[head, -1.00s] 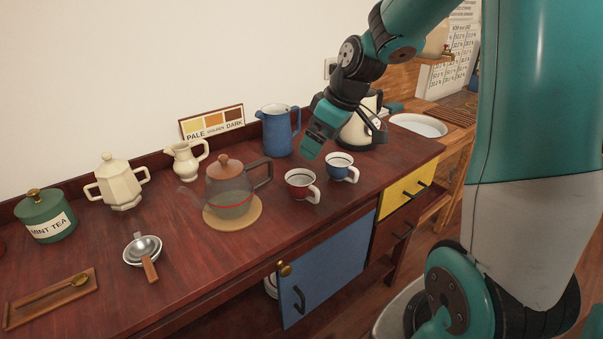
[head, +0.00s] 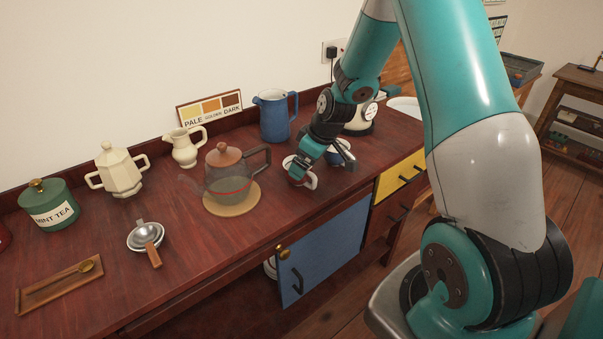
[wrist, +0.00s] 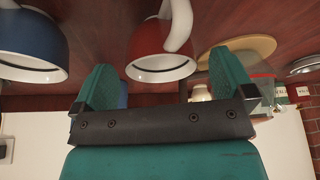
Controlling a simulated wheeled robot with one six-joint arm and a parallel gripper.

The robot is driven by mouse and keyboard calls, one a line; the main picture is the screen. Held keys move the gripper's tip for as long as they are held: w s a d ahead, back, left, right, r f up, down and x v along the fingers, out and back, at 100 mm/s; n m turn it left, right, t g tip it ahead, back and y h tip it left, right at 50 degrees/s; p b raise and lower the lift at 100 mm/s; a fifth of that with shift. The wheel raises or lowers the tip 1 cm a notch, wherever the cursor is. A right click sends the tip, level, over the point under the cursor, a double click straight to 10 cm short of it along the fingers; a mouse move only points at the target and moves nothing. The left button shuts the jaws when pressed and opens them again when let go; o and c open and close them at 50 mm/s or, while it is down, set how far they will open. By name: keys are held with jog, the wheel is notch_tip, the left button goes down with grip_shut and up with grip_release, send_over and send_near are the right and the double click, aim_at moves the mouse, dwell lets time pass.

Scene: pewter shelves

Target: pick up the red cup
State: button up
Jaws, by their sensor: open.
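The red cup (head: 291,171) stands on the dark red worktop, partly hidden behind a finger of my gripper in the head view. In the wrist view the red cup (wrist: 148,48), with its white rim and white handle, appears between the two teal fingertips. My gripper (wrist: 163,72) is open, with one finger on each side of the cup's rim in that view. Whether either finger touches the cup cannot be told. The blue cup (head: 342,151) stands just right of it, partly covered by my gripper in the head view; it also shows at the left of the wrist view (wrist: 30,35).
A glass teapot (head: 228,178) on a round tan mat (head: 246,203) stands left of the red cup. A blue jug (head: 275,118) stands behind, and a cream kettle (head: 360,118) stands behind my gripper. The worktop's front edge is close, above a blue door (head: 325,250).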

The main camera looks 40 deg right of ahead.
jog(key=shift+x, duration=1.8)
jog(key=shift+d, duration=0.1)
jog(key=c, duration=0.9)
jog(key=shift+r, duration=0.1)
jog(key=shift+c, duration=0.2)
